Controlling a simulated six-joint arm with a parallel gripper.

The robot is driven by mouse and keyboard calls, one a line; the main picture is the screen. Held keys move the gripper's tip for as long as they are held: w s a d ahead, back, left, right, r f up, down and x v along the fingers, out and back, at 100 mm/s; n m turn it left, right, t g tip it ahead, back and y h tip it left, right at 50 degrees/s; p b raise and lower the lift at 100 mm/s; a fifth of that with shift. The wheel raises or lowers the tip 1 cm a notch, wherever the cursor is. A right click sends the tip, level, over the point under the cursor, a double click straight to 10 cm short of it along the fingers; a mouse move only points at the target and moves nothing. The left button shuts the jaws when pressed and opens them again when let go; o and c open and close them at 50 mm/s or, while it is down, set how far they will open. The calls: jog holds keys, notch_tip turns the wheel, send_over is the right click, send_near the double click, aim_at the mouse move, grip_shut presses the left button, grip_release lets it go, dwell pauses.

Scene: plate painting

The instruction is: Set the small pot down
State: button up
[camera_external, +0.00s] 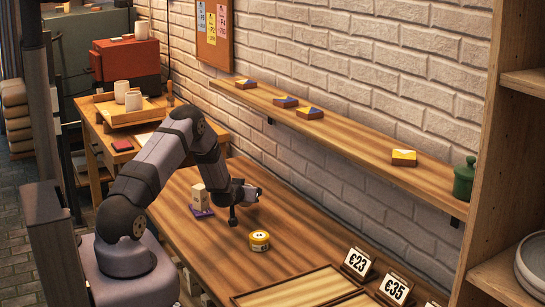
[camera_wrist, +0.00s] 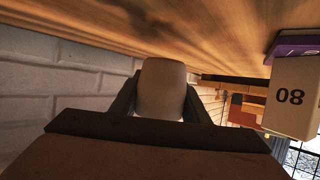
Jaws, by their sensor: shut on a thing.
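The small pot (camera_wrist: 163,88), a pale, rounded, plain piece, sits between the two dark fingers of my gripper (camera_wrist: 163,110) in the wrist view. The fingers are shut on its sides. The wrist view is upside down, with the wooden table (camera_wrist: 110,30) along its top. In the external view my gripper (camera_external: 243,193) is low over the table, right of the stacked pale blocks. The pot is too small there to make out. I cannot tell whether it touches the table.
Pale blocks (camera_external: 199,196) stand on a purple base left of my gripper; one shows "08" in the wrist view (camera_wrist: 291,97). Price signs (camera_external: 357,261) and a framed tray (camera_external: 300,291) lie nearer. A wall shelf (camera_external: 340,128) runs behind.

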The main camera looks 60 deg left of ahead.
aim_at(249, 209)
jog(key=shift+f+p, duration=0.3)
jog(key=shift+f, duration=1.35)
jog(key=shift+f, duration=0.2)
jog(key=o, duration=1.2)
jog(key=shift+c, duration=0.2)
jog(key=shift+r, duration=0.2)
jog(key=shift+b+v, duration=1.05)
jog(key=shift+v, duration=4.95)
